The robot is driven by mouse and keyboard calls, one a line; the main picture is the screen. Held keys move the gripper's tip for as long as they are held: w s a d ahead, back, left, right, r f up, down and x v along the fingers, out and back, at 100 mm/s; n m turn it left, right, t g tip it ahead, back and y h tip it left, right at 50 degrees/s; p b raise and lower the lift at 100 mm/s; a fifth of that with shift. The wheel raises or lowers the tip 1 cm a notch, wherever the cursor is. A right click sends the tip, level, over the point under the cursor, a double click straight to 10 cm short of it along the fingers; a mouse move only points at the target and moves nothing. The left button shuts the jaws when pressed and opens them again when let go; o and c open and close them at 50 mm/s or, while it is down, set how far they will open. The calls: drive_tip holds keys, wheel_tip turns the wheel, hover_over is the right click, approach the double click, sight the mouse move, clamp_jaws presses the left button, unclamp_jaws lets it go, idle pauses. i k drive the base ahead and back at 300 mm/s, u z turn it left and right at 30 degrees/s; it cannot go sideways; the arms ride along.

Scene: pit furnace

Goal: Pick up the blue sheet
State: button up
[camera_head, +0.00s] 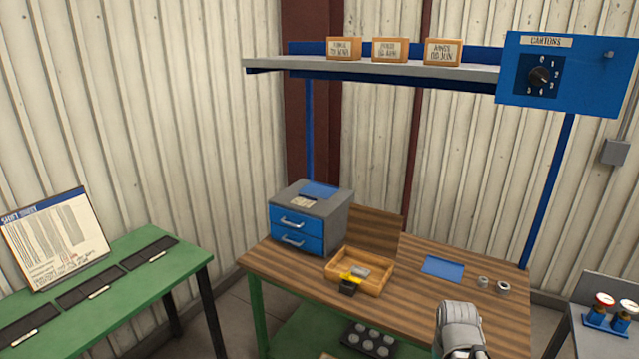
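A flat blue sheet (443,266) lies on the wooden workbench (415,300), right of the wooden tray. A second flat blue piece (319,190) lies on top of the grey drawer cabinet, beside a small pale label; I cannot tell whether it is also a sheet. A grey rounded part of my arm rises from the bottom edge, in front of the bench and below the blue sheet in the picture. My gripper's fingers do not show.
A grey cabinet with blue drawers (297,232) and a wooden tray (376,288) stand left of the sheet. A yellow and black object (350,283) is at the tray's front. Small metal rings (503,287) lie to the right. A shelf (380,67) with cartons hangs above.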

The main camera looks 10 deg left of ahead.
sight(318, 190)
drive_tip(key=u, duration=1.35)
drive_tip(key=i, duration=1.95)
drive_tip(key=z, duration=0.25)
